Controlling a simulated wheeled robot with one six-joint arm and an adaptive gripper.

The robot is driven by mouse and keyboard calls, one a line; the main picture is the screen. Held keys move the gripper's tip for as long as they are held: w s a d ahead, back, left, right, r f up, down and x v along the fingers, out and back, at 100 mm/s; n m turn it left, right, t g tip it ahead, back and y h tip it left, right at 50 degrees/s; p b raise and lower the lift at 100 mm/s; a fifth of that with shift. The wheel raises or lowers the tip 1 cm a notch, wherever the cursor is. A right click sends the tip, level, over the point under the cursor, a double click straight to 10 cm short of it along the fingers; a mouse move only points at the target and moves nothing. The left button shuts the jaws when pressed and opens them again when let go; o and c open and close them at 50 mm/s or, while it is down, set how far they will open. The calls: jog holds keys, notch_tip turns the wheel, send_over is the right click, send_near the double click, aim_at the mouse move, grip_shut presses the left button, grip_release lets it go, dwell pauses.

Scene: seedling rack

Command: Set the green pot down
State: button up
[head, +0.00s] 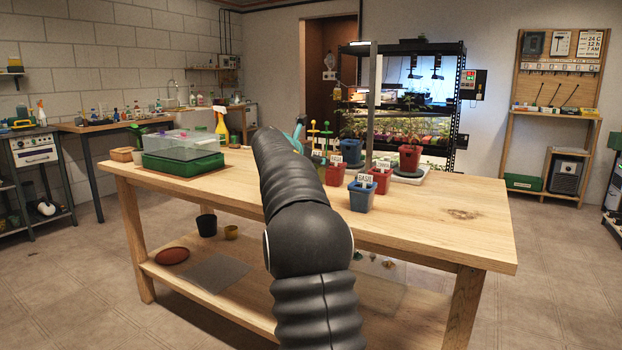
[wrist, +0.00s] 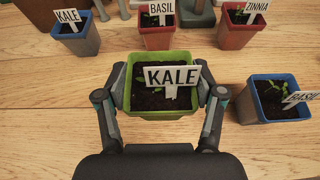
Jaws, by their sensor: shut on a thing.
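In the wrist view the green pot (wrist: 124,112) is upright, with dark soil, a small seedling and a white KALE label. My gripper (wrist: 163,88) is shut on it, with one finger against each side. The pot is over the wooden table; I cannot tell whether its base touches the wood.
A blue pot labelled BASIL (wrist: 270,105) stands close to the right. A blue-rimmed KALE pot (wrist: 80,42), a red BASIL pot (wrist: 157,38) and a red ZINNIA pot (wrist: 238,36) stand behind. Bare wood (wrist: 45,105) lies to the left. A clear-lidded green tray (head: 183,163) is on the table (head: 440,210).

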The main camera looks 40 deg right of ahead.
jog(key=shift+w+a+f, duration=0.2)
jog(key=shift+w+f, duration=0.05)
jog(key=shift+f, duration=0.05)
jog(key=shift+f+b, duration=0.65)
jog(key=shift+f, duration=1.2)
jog(key=shift+f, duration=0.15)
jog(key=o, duration=1.2)
